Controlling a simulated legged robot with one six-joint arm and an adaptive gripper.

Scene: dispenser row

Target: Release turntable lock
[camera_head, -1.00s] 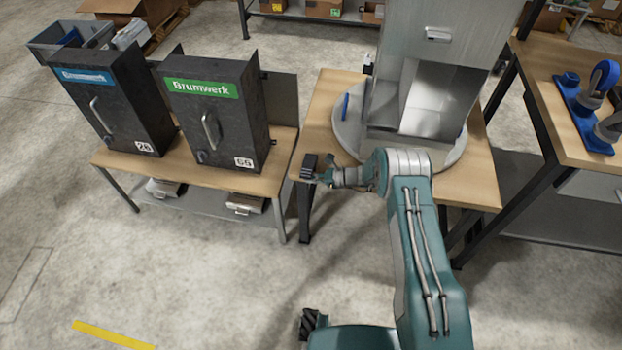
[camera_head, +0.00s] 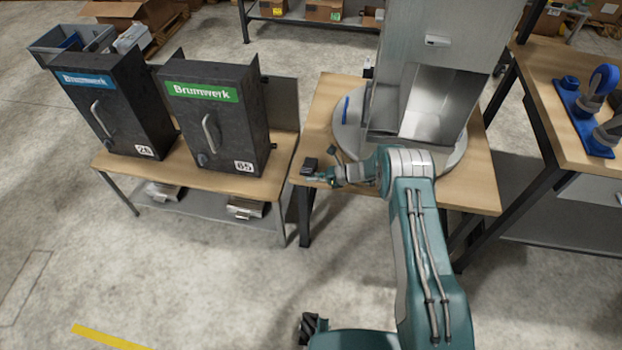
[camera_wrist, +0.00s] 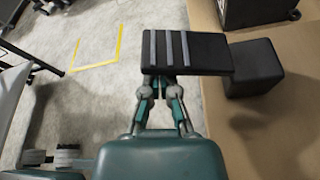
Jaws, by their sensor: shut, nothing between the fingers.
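The grey round turntable (camera_head: 350,137) lies on a wooden table under a tall grey cabinet (camera_head: 440,50). A small black block (camera_head: 309,165) sits at the table's left edge; it also shows in the wrist view (camera_wrist: 255,70). Beside it in the wrist view, a flat black plate with three grey stripes (camera_wrist: 205,52) juts past the table edge over the floor. My gripper (camera_head: 318,180) is shut and empty, close by the block. In the wrist view its fingers reach the plate's near edge, and the plate hides their tips. I cannot tell whether they touch.
A bench (camera_head: 185,180) at the left holds two black Brumwerk dispensers (camera_head: 218,115), with a gap between it and the turntable table. A blue upright piece (camera_head: 346,108) stands at the turntable's left rim. Another wooden table (camera_head: 560,130) stands at the right.

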